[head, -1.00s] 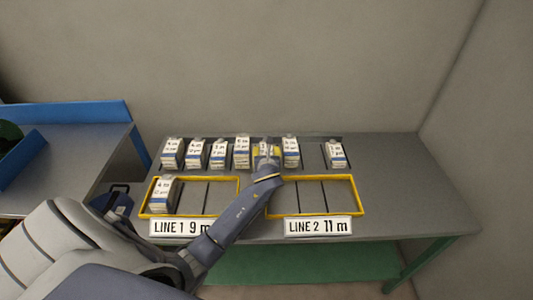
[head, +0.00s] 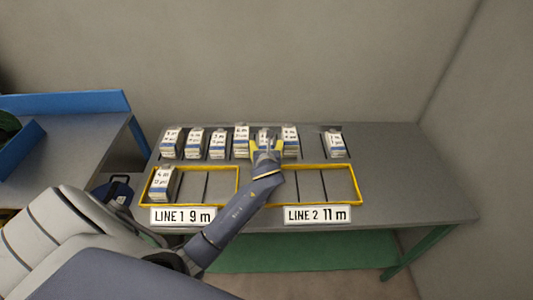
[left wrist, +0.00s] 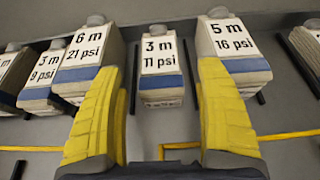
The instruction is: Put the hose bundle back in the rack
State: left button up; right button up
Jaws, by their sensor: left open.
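The hose bundles are white blocks with labels and a blue band. Several stand in a back row in the rack on the grey table. My left gripper (head: 267,150) is open at the 3 m 11 psi bundle (head: 265,134). In the left wrist view this bundle (left wrist: 161,65) stands upright beyond and between the two yellow fingers (left wrist: 160,110), with a gap to each. The 6 m 21 psi bundle (left wrist: 92,55) is on its left and the 5 m 16 psi bundle (left wrist: 237,50) on its right, both partly hidden by the fingers. My right gripper is out of view.
A rack slot (head: 312,146) between the two rightmost bundles is empty. The yellow-framed LINE 1 9 m tray (head: 222,186) holds one 4 m bundle (head: 162,184) in its left compartment. The LINE 2 11 m tray (head: 340,186) looks empty. The table's right side is clear.

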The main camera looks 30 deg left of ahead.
pick_arm(q)
jog(key=shift+v, duration=3.55)
